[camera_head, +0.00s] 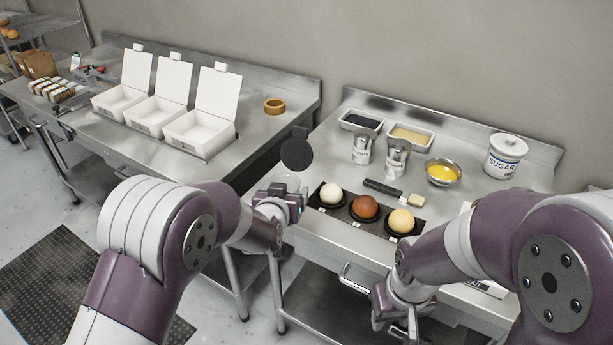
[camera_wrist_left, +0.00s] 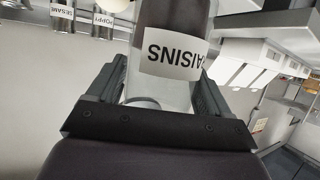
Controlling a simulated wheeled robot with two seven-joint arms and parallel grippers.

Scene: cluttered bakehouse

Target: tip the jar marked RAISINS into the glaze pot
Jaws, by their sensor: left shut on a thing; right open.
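My left gripper (camera_head: 284,190) is shut on the jar marked RAISINS (camera_wrist_left: 172,62). In the left wrist view the label reads upside down, with dark contents above it and clear glass below. In the head view the jar is hard to make out; a dark disc (camera_head: 297,153) shows just above the gripper, and I cannot tell whether it is part of the jar. A steel bowl of yellow liquid (camera_head: 444,174), apparently the glaze pot, stands on the right bench, well right of the left gripper. My right gripper (camera_head: 402,318) is open and empty at the bench's front edge.
Sesame (camera_head: 362,150) and poppy (camera_head: 397,158) tins stand left of the bowl. A brush (camera_head: 400,193) and a black tray with three round buns (camera_head: 366,208) lie in front. A SUGAR jar (camera_head: 505,156) is at right. Open white boxes (camera_head: 197,133) fill the left bench.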

